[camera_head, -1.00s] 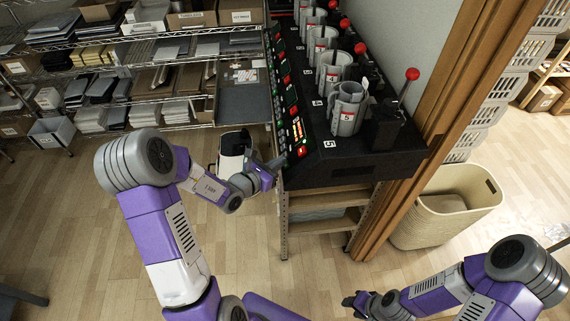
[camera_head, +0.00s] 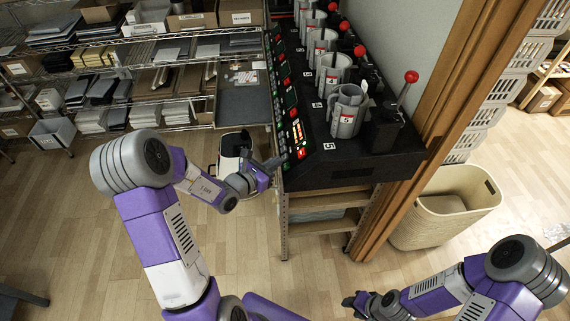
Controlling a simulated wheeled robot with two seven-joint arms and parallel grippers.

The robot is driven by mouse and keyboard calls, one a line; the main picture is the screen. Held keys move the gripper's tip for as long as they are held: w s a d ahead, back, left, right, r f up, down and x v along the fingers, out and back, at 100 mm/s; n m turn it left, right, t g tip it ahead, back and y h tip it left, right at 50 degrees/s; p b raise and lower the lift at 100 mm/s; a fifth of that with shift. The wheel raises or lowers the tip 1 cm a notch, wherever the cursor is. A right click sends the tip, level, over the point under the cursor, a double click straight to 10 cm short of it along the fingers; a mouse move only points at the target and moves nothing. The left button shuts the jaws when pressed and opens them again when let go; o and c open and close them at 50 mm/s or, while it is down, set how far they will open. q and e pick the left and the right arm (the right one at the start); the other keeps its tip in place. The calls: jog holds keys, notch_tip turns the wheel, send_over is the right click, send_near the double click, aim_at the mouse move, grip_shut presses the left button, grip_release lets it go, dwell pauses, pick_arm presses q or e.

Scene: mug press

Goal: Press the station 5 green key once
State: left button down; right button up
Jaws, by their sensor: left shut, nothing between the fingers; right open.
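The station 5 control panel (camera_head: 298,136), with small lit green and red keys and a display, is on the bench's left sloping face. My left gripper (camera_head: 279,161) is shut and empty, just left of this panel's lower end. Whether its tip touches the panel or a key, I cannot tell. My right gripper (camera_head: 352,301) is open and empty, low in the picture, well away from the bench.
More mugs (camera_head: 334,67) and red-knobbed levers (camera_head: 411,77) line the bench behind station 5. A beige bin (camera_head: 445,207) stands right of the bench. Wire shelves (camera_head: 150,70) with boxes are at back left. A white bin (camera_head: 234,146) is behind my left wrist.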

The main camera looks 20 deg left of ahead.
pick_arm(q)
jog(key=a+r+p, duration=0.1)
jog(key=s+a+r+p, duration=0.2)
jog(key=shift+r, duration=0.25)
dwell(0.4)
jog(key=shift+w, duration=0.1)
dwell(0.6)
